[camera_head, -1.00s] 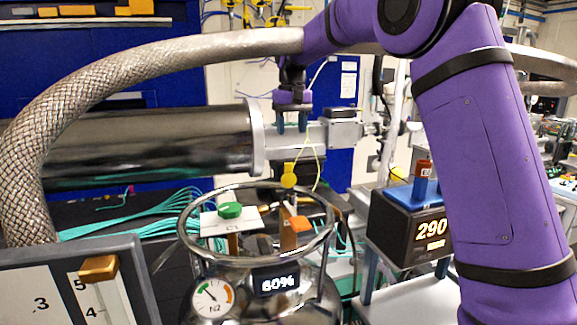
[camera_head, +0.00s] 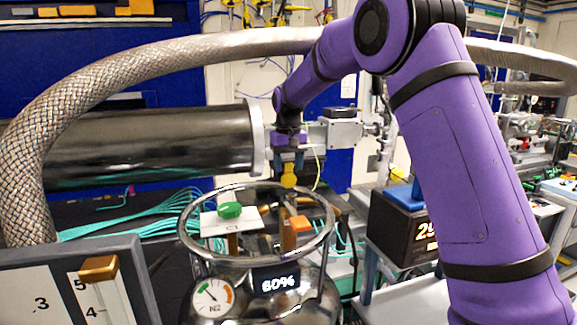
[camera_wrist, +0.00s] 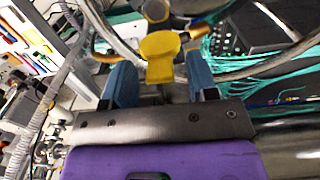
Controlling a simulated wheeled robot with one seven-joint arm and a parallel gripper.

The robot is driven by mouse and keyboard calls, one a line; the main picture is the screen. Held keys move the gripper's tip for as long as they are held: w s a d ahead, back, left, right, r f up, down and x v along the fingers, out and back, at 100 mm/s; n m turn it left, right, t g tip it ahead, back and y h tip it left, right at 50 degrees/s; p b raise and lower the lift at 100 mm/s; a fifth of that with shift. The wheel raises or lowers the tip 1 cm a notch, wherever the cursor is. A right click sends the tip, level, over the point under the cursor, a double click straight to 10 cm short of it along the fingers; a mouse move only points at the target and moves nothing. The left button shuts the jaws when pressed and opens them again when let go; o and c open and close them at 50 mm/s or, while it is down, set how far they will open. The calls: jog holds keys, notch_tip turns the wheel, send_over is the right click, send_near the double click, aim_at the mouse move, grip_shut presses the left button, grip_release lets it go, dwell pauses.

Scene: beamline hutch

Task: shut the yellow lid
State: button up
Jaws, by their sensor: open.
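The yellow lid (camera_head: 288,177) stands up behind the ring-shaped rail of a shiny steel vessel (camera_head: 190,245) in the head view. My gripper (camera_head: 288,162) points down, just above the lid. In the wrist view my gripper (camera_wrist: 160,66) has its two blue fingers apart, one on each side of the lid's tab. I cannot tell whether either finger touches it. The hinge is not clearly visible.
A braided hose (camera_head: 110,85) arches across the left and behind my arm. A dark display box (camera_head: 393,236) stands at right. A steel cylinder (camera_head: 150,142) lies behind.

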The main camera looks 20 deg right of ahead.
aim_at(294, 178)
jog(key=shift+f, duration=0.2)
grip_shut()
jog(key=shift+s, duration=0.15)
jog(key=shift+s+t, duration=0.55)
jog(key=shift+t, duration=0.35)
jog(key=t, duration=0.1)
jog(key=s+t, duration=0.1)
jog(key=shift+s+f+t, duration=0.25)
jog(key=shift+s+t, duration=0.05)
jog(key=shift+s+f+t, duration=0.35)
jog(key=shift+s+t, duration=0.15)
jog(key=shift+t, duration=0.5)
jog(key=shift+s+f+t, duration=0.35)
jog(key=shift+s+t, duration=0.1)
jog(key=shift+t, duration=0.55)
jog(key=shift+s+f+t, duration=0.1)
jog(key=shift+f+t, duration=0.05)
jog(key=shift+t, duration=0.15)
